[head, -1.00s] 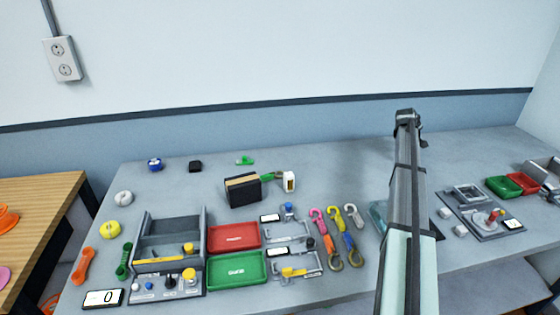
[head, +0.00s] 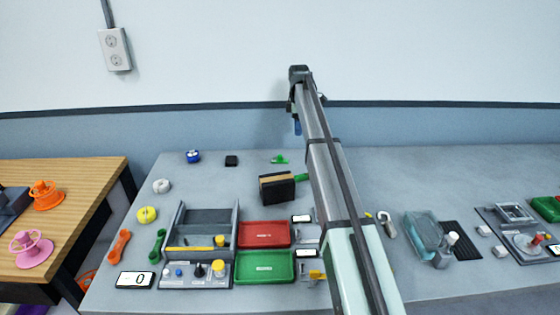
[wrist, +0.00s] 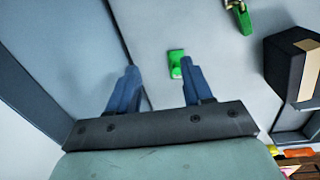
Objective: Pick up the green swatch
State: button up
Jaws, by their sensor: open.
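A small green piece (head: 280,160), which looks like the green swatch, lies flat near the back of the grey table in the head view. It also shows in the wrist view (wrist: 175,64), just beyond and between the blue fingertips, nearer the right one. My gripper (wrist: 159,68) is open and empty, with its fingers apart. In the head view my gripper (head: 297,127) hangs above the back of the table, slightly right of the green piece in the picture. A second green item (head: 301,178) sticks out beside a black box (head: 277,189); my arm partly hides that area.
A small black block (head: 231,160) and a blue roll (head: 193,156) lie left of the green piece. The wall (head: 430,125) rises behind the table. Red (head: 263,234) and green trays (head: 265,267) stand in front. The table around the green piece is clear.

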jog(key=s+a+r+n, duration=0.1)
jog(key=s+a+n, duration=0.1)
jog(key=a, duration=0.5)
send_over(280, 155)
jog(key=shift+g, duration=0.4)
jog(key=f, duration=0.5)
jog(key=s+f, duration=0.1)
jog(key=f, duration=0.2)
jog(key=shift+d+f, duration=0.1)
jog(key=shift+d, duration=0.05)
jog(key=shift+w+a+f, duration=0.1)
jog(key=shift+w+f, duration=0.05)
jog(key=shift+f, duration=0.7)
jog(key=shift+w+a+f, duration=0.1)
jog(key=shift+w+f, duration=0.1)
jog(key=shift+f, duration=0.7)
jog(key=shift+w+f, duration=0.15)
jog(key=shift+f, duration=0.7)
jog(key=shift+c, duration=0.5)
grip_shut()
